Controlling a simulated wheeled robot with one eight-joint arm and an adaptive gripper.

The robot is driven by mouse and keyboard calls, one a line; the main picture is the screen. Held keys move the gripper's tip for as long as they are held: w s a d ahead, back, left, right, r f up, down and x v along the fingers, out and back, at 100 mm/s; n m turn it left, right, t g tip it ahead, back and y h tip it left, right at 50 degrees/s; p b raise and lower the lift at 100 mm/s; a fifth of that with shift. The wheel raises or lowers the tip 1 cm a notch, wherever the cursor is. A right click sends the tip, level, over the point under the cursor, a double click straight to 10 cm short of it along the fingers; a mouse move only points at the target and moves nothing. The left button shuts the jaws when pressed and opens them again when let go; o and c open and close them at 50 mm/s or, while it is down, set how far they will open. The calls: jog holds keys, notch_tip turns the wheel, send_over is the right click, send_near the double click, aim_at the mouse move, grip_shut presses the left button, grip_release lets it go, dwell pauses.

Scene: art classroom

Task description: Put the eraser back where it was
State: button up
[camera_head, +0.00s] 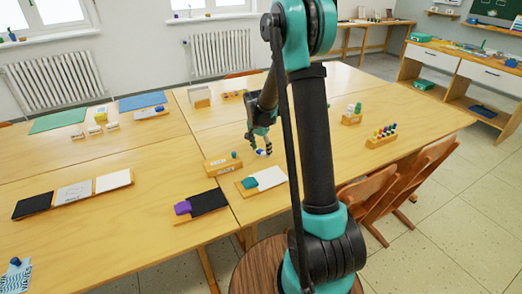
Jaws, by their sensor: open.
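My gripper (263,146) is open, its fingers pointing down over the middle of the table (150,165). A small white and blue piece (261,153) lies at its fingertips; it may be the eraser, but it is too small to tell, as is whether the fingers touch it. A wooden box (222,164) with a small teal item by its top edge stands left of the gripper. Small pale blocks (94,130) at the far left also look like erasers. I cannot tell where the eraser was before.
A board with a white sheet (269,178) and one with a black sheet (209,201) and purple piece (182,208) lie in front. A coloured peg rack (382,140) stands right. Wooden chairs (368,199) stand at the right edge. Bare tabletop lies between the groups.

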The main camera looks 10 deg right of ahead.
notch_tip(320, 180, up, 11)
jog(key=s+a, duration=0.1)
jog(key=s+d+f+n+t, duration=0.1)
jog(key=s+f+n, duration=0.1)
jog(key=s, duration=0.7)
jog(key=s+d+f+n+t+y, duration=0.1)
jog(key=s+n, duration=0.3)
jog(key=s, duration=0.6)
jog(key=s+d+f+n+t, duration=0.1)
jog(key=s+d+f+n, duration=0.1)
jog(key=s, duration=0.8)
jog(key=shift+s+d+f+n, duration=0.15)
jog(key=shift+d+f+n, duration=0.25)
jog(key=shift+d+n, duration=0.45)
jog(key=shift+a, duration=0.2)
jog(key=shift+c, duration=0.2)
